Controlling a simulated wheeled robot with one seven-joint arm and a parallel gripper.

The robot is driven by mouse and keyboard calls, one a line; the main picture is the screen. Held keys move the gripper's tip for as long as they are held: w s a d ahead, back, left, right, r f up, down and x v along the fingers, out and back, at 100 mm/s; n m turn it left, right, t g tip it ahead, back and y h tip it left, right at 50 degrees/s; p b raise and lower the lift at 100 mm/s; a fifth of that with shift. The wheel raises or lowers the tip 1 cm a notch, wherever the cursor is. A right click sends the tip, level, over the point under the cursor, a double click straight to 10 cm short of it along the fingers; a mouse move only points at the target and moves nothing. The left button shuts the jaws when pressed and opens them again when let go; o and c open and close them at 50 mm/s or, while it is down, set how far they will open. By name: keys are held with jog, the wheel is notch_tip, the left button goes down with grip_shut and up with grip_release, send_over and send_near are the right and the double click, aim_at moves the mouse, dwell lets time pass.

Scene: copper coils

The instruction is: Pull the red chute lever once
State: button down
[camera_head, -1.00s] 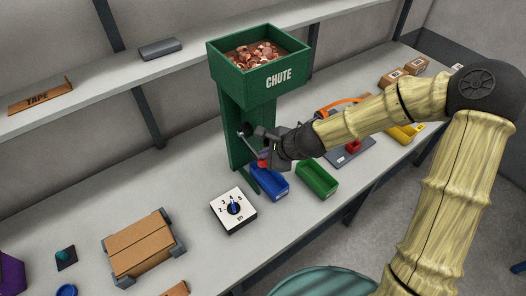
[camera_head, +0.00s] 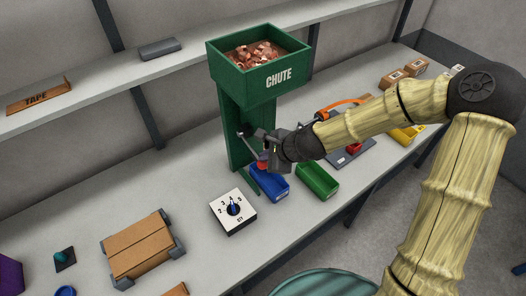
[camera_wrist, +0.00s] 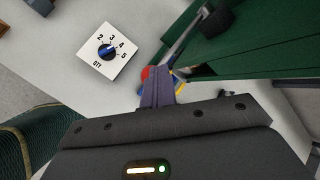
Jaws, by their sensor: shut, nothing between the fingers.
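The green chute (camera_head: 258,80) stands on the bench with copper coils (camera_head: 254,55) in its top hopper. Its lever (camera_head: 248,143) is a metal rod sticking out of the post, with a red knob (camera_head: 262,164) at its lower end. My gripper (camera_head: 262,153) is shut and empty at the lever's outer end, close by the knob. In the wrist view, my shut fingers (camera_wrist: 157,84) cover part of the red knob (camera_wrist: 146,72), and the rod runs up and right from it. I cannot tell whether the fingers touch the lever.
A blue bin (camera_head: 270,184) and a green bin (camera_head: 318,180) sit below my gripper. A white quantity dial (camera_head: 233,210) is left of the blue bin. A cardboard box (camera_head: 140,246) lies further left. Bare bench shows between the box and the dial.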

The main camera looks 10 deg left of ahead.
dwell(0.3)
jog(key=shift+w+a+r+p, duration=0.1)
jog(key=shift+r+p, duration=1.1)
jog(key=shift+r, duration=0.1)
jog(key=shift+w+a+r+p, duration=0.1)
jog(key=shift+r+p, duration=1.05)
jog(key=shift+r, duration=0.15)
jog(key=r+p, duration=0.4)
jog(key=r, duration=0.1)
jog(key=shift+w+a, duration=0.1)
jog(key=shift+a, duration=0.1)
jog(key=s+d+f+n+h+b, duration=0.2)
jog(key=s+d+n+b, duration=0.1)
jog(key=d, duration=0.6)
jog(key=s+d+f+n+h+b, duration=0.2)
jog(key=s+d+n, duration=0.3)
jog(key=d, duration=0.5)
jog(key=s+d+f+n+g+h+b, duration=0.1)
jog(key=s+d+n+h+b, duration=0.2)
jog(key=d, duration=0.6)
jog(key=s+n+b, duration=0.1)
jog(key=n+b, duration=0.1)
jog(key=n, duration=0.1)
jog(key=shift+s+d+f+n, duration=0.15)
jog(key=shift+d+f+n, duration=0.05)
jog(key=shift+f+n, duration=0.2)
